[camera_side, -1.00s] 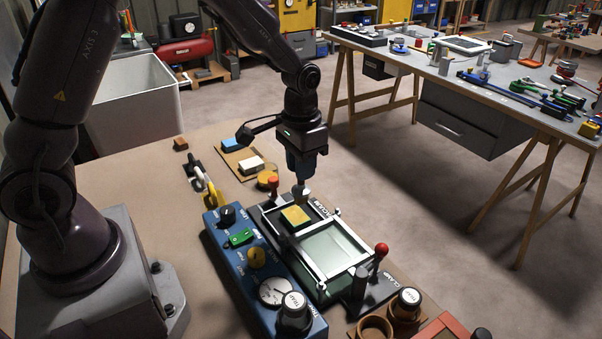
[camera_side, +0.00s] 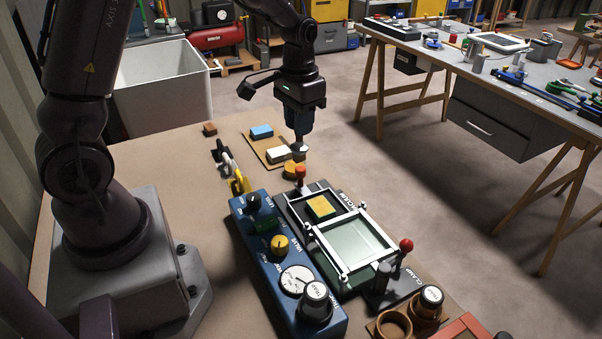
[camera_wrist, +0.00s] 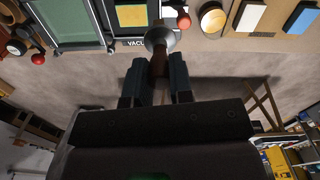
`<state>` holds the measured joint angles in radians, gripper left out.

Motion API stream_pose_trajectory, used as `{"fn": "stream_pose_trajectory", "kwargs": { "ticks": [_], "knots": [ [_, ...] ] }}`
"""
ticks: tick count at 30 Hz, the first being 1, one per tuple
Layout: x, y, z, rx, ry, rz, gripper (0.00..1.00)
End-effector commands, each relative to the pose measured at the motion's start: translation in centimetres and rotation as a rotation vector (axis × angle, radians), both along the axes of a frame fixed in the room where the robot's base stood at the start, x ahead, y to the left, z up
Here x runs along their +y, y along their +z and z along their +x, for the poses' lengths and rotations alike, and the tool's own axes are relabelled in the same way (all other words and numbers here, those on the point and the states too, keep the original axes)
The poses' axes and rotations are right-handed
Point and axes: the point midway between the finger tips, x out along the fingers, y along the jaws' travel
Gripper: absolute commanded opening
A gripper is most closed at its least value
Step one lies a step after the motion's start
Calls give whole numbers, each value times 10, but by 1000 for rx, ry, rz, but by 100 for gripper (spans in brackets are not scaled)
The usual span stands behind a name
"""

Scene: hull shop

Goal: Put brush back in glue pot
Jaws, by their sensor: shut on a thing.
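My gripper (camera_side: 300,134) is shut on a brown-handled tool (camera_wrist: 160,62) with a flared grey metal head. The head points down in the side view; I cannot make out bristles, so I cannot tell for certain that it is the brush. The tool hangs above the far end of the work, close to a round tan piece (camera_side: 291,169) and a red-knobbed lever (camera_side: 300,172). In the wrist view the head overlaps the frame edge near a yellow pad (camera_wrist: 132,16). I cannot surely identify a glue pot; an open brown ring-shaped holder (camera_side: 393,325) stands at the front.
A framed glass panel (camera_side: 355,248) lies on the bench beside a blue control box (camera_side: 285,262). A white block (camera_side: 279,154) and a blue block (camera_side: 261,132) lie on a board behind. A red-knobbed clamp (camera_side: 405,246) stands at right.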

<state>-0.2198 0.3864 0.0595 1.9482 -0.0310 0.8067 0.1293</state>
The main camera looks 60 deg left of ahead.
Motion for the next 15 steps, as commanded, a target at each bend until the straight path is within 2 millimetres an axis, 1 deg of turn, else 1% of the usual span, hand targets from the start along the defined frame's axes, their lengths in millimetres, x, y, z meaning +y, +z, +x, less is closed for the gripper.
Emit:
{"fn": "stream_pose_trajectory", "kwargs": {
  "ticks": [1, 3, 6, 9, 13, 15],
  "knots": [
    [19, 9, -14, -4, 25, 1, 0],
    [36, 16, -33, -2, 26, 0, 0],
    [51, 22, -57, -1, 0, 0, 0],
    [54, 24, -74, 0, -62, 0, 0],
    [50, 19, -80, 2, -143, -1, 0],
    [53, 17, -74, 2, -163, 0, 0]
  ]
}}
